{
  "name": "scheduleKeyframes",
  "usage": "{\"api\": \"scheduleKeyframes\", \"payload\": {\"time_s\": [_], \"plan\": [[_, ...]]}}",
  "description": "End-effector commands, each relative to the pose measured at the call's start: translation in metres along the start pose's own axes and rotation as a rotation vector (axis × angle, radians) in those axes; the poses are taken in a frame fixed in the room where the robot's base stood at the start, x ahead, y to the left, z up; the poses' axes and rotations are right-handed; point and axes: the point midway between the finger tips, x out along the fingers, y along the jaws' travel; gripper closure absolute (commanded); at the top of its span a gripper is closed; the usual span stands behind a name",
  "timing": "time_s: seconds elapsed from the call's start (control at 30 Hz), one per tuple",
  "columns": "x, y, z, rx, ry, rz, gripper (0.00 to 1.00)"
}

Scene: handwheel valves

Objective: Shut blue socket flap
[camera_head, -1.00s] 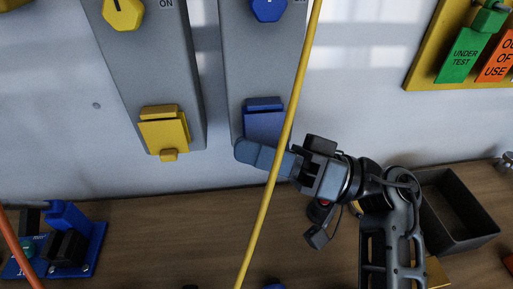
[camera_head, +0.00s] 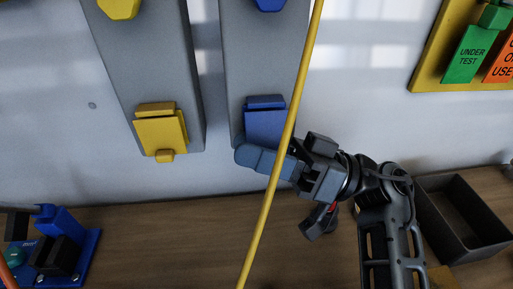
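The blue socket flap (camera_head: 265,124) is on the right-hand grey panel, below a blue knob (camera_head: 269,4). It looks down over its socket, but its lower edge is hidden behind my gripper, so I cannot tell if it is fully closed. My gripper (camera_head: 247,153) reaches in from the right, its blue-grey fingertips at the flap's lower edge. The fingers look pressed together, with nothing seen between them. I cannot tell whether they touch the flap.
A yellow cable (camera_head: 267,190) hangs in front of the gripper. A yellow socket flap (camera_head: 161,132) is on the left grey panel (camera_head: 152,62). A dark open bin (camera_head: 462,220) stands at right on the wooden bench (camera_head: 160,235). A blue device (camera_head: 62,240) stands at left.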

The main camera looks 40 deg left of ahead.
Motion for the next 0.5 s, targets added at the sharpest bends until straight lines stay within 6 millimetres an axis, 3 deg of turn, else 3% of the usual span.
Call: {"api": "scheduleKeyframes", "payload": {"time_s": [0.23, 0.37, 0.5], "plan": [[-0.011, 0.001, 0.001, 0.0, 0.0, 0.003, 0.66], [-0.033, 0.002, 0.002, -0.001, 0.002, 0.004, 0.66], [-0.062, -0.003, -0.009, -0.002, 0.001, 0.004, 0.66]]}}
